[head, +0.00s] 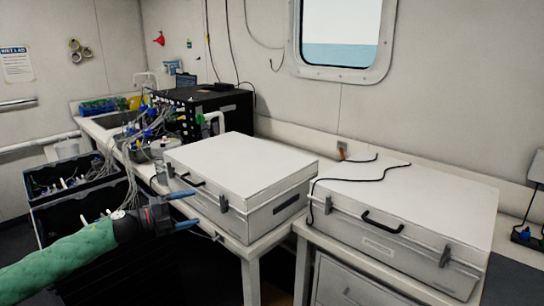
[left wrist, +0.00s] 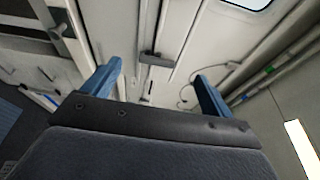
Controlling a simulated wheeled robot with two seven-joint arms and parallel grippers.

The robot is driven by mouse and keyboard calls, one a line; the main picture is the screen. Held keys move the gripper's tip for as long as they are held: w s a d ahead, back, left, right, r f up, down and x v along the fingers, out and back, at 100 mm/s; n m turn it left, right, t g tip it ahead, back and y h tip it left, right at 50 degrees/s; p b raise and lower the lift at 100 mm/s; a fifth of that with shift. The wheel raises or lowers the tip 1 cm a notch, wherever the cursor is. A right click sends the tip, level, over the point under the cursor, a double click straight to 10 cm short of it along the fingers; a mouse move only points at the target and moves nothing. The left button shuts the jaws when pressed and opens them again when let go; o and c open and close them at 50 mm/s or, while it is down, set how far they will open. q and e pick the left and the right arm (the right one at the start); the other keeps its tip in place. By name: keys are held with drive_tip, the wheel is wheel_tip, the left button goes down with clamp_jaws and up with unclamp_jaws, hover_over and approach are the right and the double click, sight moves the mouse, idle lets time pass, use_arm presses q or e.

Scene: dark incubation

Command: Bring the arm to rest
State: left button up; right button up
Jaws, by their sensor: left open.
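My left gripper (head: 192,213) is open and empty, in front of the left white case (head: 235,160). Its two blue fingers stand apart, with nothing between them, and also show in the left wrist view (left wrist: 158,86). The green-sleeved left forearm (head: 65,262) comes in from the lower left. The left case is closed and sits on the bench, with a dark handle and latches on its front. I cannot tell the exact gap between the fingers and the case. My right gripper is not in view.
A second closed white case (head: 405,215) sits on the right bench, with a black cable (head: 345,178) across its lid. Black bins (head: 75,200) with cables stand at the left, near my forearm. A black equipment box (head: 215,108) stands behind.

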use_arm(q)
drive_tip(key=w+a+r+n+t+y, duration=0.5)
drive_tip(key=a+r+n+t+y, duration=0.3)
drive_tip(key=n+y, duration=0.75)
drive_tip(key=s+d+f+n+g+y, duration=0.1)
drive_tip(key=s+d+f+n+g, duration=0.35)
drive_tip(key=s+d+f, duration=0.65)
drive_tip(key=s+d+f+n+g, duration=0.4)
drive_tip(key=s+d+f+g, duration=0.15)
drive_tip(key=s+f, duration=1)
drive_tip(key=s+d+f+n+g+h, duration=0.1)
drive_tip(key=s+d+f+g, duration=0.1)
drive_tip(key=s+f, duration=0.3)
drive_tip(key=s+d+f+n+g, duration=0.1)
drive_tip(key=s+f, duration=0.4)
drive_tip(key=s, duration=0.8)
drive_tip(key=s+d+f+n+g+h, duration=0.1)
drive_tip(key=s+d+f+g, duration=0.2)
drive_tip(key=s, duration=0.6)
wheel_tip(320, 180, down, 3)
drive_tip(key=shift+d+r+h, duration=0.2)
drive_tip(key=shift+d+h, duration=0.15)
drive_tip(key=shift+d, duration=0.3)
